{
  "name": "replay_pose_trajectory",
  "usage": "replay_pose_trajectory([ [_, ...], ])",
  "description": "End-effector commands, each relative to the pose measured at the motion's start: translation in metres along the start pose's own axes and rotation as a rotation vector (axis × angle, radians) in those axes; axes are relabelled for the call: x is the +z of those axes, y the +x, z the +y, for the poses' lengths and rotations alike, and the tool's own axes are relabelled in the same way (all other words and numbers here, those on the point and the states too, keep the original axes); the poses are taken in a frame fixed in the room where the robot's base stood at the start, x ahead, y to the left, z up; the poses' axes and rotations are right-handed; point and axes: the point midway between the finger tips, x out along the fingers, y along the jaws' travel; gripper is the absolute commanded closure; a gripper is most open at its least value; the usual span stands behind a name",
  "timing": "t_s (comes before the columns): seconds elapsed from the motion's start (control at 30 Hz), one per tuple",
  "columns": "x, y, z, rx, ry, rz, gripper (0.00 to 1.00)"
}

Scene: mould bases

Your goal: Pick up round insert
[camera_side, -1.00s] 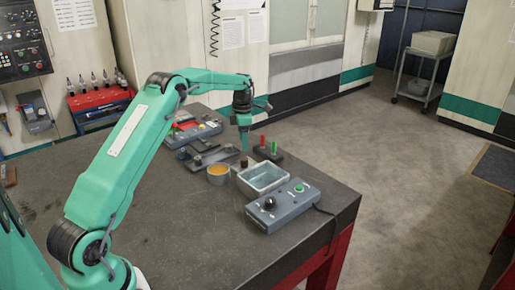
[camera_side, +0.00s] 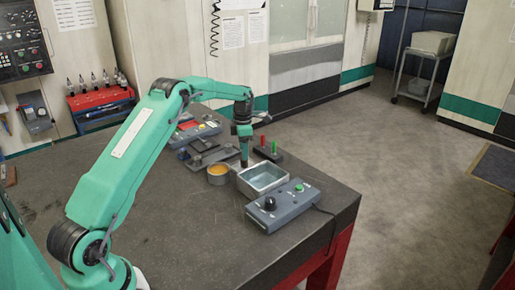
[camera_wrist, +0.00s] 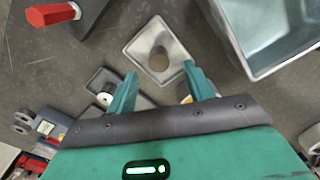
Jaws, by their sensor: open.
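My gripper (camera_wrist: 160,74) is open in the wrist view, pointing down with nothing seen between its fingers. In the side view my gripper (camera_side: 245,165) is low over the table, between the orange-filled round dish (camera_side: 218,175) and the metal tin (camera_side: 262,178). A small pale round piece (camera_wrist: 105,98) sits on a dark plate, beside the left finger, which partly hides that plate. I cannot tell for sure which of these is the round insert.
The tin (camera_wrist: 232,20) is close to the right finger. A dark block with red and green pegs (camera_side: 267,151) stands behind. A grey control box (camera_side: 283,207) is at the front right. Dark mould bases (camera_side: 205,158) lie at the left. The table's near left is clear.

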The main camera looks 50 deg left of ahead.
Motion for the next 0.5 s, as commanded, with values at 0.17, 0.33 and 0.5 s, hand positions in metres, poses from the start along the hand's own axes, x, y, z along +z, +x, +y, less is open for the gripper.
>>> replay_pose_trajectory([
  [0.17,0.0,0.022,0.002,-0.002,0.0,0.002,0.48],
  [0.33,0.0,0.038,0.001,-0.002,0.0,0.001,0.48],
  [0.5,0.0,0.041,0.002,0.0,0.0,0.0,0.48],
])
